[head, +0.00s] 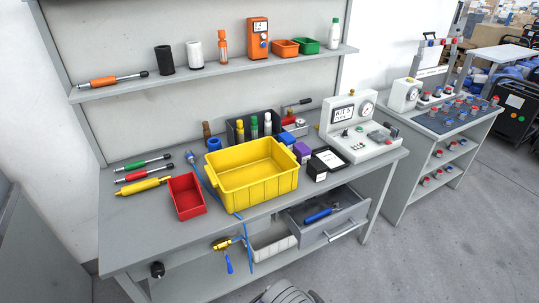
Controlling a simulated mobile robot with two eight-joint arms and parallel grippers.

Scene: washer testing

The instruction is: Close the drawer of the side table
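A grey drawer (308,238) is pulled out from under the right part of the grey workbench (150,232). Its front faces the lower right and carries a pale bar handle (347,230). A tool with a blue handle (319,215) lies inside it. The drawer's back is hidden under the bench top. Neither of my grippers shows in the head view.
A yellow bin (250,188), a red tray (186,209) and a gauge box (358,140) stand on the bench. A table with shelves (420,172) stands at the right; no drawer shows there. Floor (440,250) before the drawer is clear.

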